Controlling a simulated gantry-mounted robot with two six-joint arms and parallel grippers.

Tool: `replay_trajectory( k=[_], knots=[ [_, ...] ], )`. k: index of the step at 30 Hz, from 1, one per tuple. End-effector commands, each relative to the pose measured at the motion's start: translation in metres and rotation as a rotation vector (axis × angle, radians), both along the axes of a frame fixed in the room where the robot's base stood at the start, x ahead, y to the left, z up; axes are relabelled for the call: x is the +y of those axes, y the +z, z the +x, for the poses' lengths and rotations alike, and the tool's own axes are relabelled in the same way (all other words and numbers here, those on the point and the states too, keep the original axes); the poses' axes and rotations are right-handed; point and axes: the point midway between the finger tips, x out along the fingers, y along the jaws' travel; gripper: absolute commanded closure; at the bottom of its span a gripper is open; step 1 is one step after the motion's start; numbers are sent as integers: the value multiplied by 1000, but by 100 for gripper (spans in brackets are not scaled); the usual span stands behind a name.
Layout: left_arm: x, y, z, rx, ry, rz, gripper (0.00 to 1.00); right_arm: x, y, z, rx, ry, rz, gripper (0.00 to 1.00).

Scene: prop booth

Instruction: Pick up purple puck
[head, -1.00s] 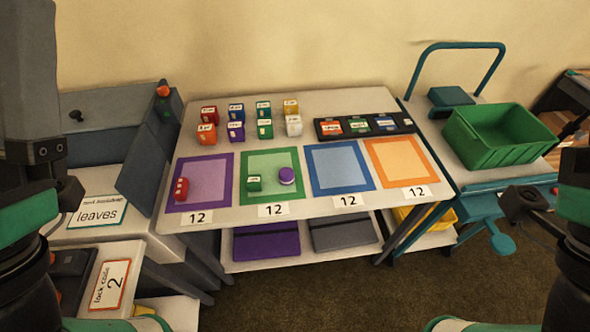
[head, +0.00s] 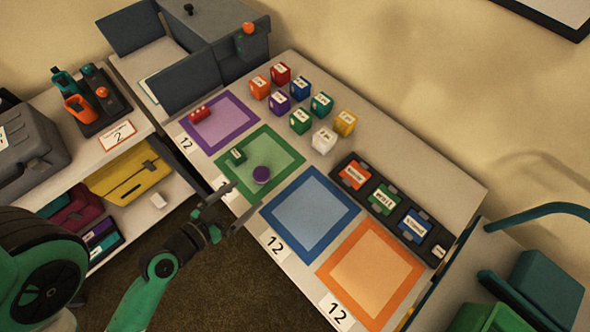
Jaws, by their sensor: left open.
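The purple puck (head: 262,174) lies inside the green square (head: 285,143) on the table. A small green block (head: 237,156) lies in the same square, up and left of the puck. My left gripper (head: 232,205) is open and empty, its fingers pointing toward the table's front edge just below the puck. It is apart from the puck. My right gripper is not in view.
Several labelled cubes (head: 300,121) and a black tray (head: 345,158) stand behind. A grey box (head: 240,52) stands at the table's far left.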

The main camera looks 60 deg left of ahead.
Motion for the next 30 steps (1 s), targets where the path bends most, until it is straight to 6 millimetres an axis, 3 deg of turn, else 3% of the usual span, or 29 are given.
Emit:
replay_trajectory(
  k=[2,8,17,21,30],
  knots=[
    [-1,-6,-15,33,40,-29,3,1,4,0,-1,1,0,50],
    [3,-6,-13,33,49,-25,3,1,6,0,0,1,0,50],
    [17,-18,21,28,44,-20,3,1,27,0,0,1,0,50],
    [25,-29,37,28,48,-22,3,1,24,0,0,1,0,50],
    [32,-39,53,27,48,-22,3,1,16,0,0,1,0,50]
  ],
)
